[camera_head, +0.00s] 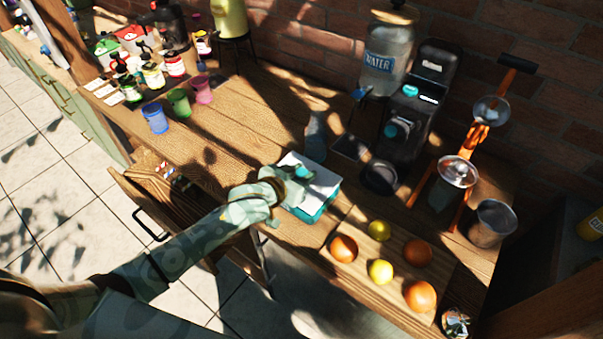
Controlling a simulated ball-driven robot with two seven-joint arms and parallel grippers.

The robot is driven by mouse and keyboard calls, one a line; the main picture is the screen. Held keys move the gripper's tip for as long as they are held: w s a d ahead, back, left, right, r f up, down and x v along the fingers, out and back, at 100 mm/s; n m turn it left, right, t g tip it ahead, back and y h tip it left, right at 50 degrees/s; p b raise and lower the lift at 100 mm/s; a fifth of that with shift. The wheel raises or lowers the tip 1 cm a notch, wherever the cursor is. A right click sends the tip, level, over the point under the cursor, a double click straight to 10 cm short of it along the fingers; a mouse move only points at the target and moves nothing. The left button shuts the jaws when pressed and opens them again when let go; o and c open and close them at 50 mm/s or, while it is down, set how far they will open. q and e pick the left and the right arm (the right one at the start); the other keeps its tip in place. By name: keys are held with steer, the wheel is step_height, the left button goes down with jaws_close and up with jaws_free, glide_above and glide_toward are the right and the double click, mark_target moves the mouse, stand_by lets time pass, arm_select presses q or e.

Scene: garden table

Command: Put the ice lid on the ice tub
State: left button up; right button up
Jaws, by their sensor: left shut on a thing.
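The ice tub (318,214) is a teal box near the front edge of the wooden table, at the middle of the view. The ice lid (321,184) is a flat, pale square panel with a small teal part near its far left side. It lies over the tub's top; whether it rests on the rim or hangs just above it cannot be told from this angle. My left gripper (297,179) comes in from the left and is shut on the lid, at its left part. The gripper hides the tub's left side. My right gripper is not in view.
A cutting board (384,226) with oranges and lemons lies just right of the tub. A black machine (408,115) and a water dispenser (389,60) stand behind. A clear bottle (315,137) stands close behind the tub. Coloured cups (179,102) stand farther left.

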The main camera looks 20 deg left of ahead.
arm_select(q)
steer(key=shift+f, duration=0.5)
steer(key=o, duration=1)
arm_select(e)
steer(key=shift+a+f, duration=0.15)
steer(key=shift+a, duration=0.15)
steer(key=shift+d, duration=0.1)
arm_select(q)
steer(key=shift+r, duration=0.2)
steer(key=shift+r+p+v, duration=0.15)
steer(key=shift+p+v, duration=0.45)
steer(key=shift+v, duration=2.5)
steer(key=shift+r+p+v, duration=0.15)
steer(key=shift+p+v, duration=0.4)
steer(key=shift+v, duration=2.5)
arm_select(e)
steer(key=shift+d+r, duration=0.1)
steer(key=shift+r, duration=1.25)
arm_select(q)
steer(key=shift+w, duration=0.1)
